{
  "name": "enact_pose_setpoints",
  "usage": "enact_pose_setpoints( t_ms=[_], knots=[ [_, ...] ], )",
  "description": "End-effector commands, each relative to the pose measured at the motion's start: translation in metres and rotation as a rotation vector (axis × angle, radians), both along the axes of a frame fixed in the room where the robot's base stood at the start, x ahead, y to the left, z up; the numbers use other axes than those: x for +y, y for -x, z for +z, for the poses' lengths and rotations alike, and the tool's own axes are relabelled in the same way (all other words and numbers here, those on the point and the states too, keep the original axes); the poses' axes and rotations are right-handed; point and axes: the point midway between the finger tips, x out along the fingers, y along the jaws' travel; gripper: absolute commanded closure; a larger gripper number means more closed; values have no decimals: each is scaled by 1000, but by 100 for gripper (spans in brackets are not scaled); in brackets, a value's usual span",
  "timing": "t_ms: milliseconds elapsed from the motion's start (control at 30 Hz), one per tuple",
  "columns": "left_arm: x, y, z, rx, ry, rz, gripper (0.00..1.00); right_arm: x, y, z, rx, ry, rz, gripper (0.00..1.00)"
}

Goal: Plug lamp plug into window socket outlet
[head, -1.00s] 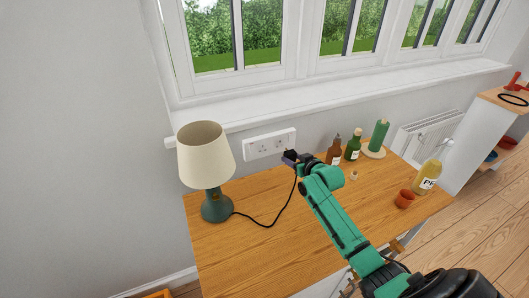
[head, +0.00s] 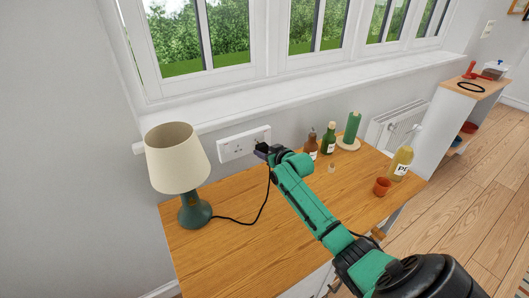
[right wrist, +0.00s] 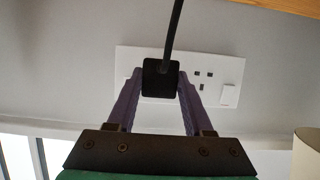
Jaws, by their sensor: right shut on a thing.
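The black lamp plug (right wrist: 160,77) is held between the purple fingers of my right gripper (head: 262,150), which is shut on it. The white window socket outlet (head: 237,146) is on the wall under the sill. In the right wrist view, the plug is in front of the left part of the outlet plate (right wrist: 224,72) and hides the holes there; holes and a switch show to its right. I cannot tell whether the plug touches the plate. The black cord (head: 254,216) runs from the plug to the lamp (head: 178,162) on the table. My left gripper is out of view.
A wooden table (head: 225,258) stands below the outlet. A brown bottle (head: 311,147), a green bottle (head: 328,140), a green roll on a stand (head: 351,128), a yellow bottle (head: 401,160) and a small orange pot (head: 382,187) stand right of my arm. The windowsill (head: 300,91) juts out above.

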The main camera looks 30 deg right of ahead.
Motion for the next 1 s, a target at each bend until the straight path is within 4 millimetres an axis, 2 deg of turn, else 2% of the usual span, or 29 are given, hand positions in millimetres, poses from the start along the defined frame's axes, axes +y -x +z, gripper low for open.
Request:
enact_pose_setpoints(
  t_ms=[1000],
  knots=[
    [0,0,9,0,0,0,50,0,0,1,0,0,0,100]
  ],
)
